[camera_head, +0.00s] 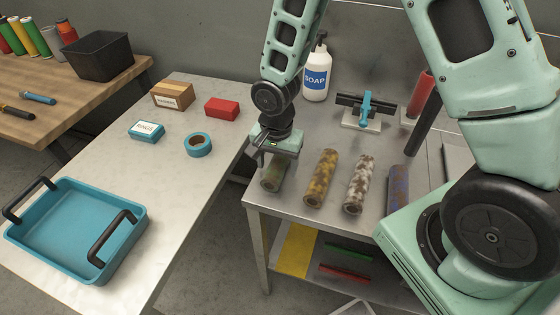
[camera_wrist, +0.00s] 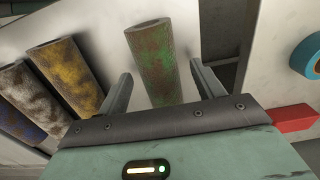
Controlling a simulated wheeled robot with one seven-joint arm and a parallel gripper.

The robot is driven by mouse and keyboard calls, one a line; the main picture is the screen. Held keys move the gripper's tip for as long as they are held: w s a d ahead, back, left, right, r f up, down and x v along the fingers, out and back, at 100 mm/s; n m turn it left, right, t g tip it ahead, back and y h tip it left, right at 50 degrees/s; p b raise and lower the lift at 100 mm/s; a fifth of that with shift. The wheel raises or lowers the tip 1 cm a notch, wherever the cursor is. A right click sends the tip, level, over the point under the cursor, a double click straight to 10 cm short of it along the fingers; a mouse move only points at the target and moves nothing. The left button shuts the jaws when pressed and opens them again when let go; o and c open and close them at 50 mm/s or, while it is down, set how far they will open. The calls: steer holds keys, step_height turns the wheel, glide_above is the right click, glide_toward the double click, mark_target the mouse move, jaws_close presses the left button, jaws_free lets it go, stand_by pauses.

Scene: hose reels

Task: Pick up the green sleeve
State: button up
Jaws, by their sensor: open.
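The green sleeve (camera_head: 272,176) is a mottled green and rusty tube lying at the left end of the metal table, partly hidden under my gripper. In the wrist view the green sleeve (camera_wrist: 154,62) lies between the two fingers, with a gap on each side. My gripper (camera_head: 274,155) is open above it, and its fingers (camera_wrist: 160,86) reach down along both sides. A yellow-brown sleeve (camera_head: 321,179), a white-brown sleeve (camera_head: 359,185) and a bluish sleeve (camera_head: 398,188) lie in a row to its right.
A soap bottle (camera_head: 316,76) and a blue-handled tool on a stand (camera_head: 364,110) are behind the row. The left table holds a blue tray (camera_head: 75,232), blue tape (camera_head: 198,145), a red block (camera_head: 222,109) and boxes. A gap separates the tables.

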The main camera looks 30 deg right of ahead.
steer(key=c, duration=1.1)
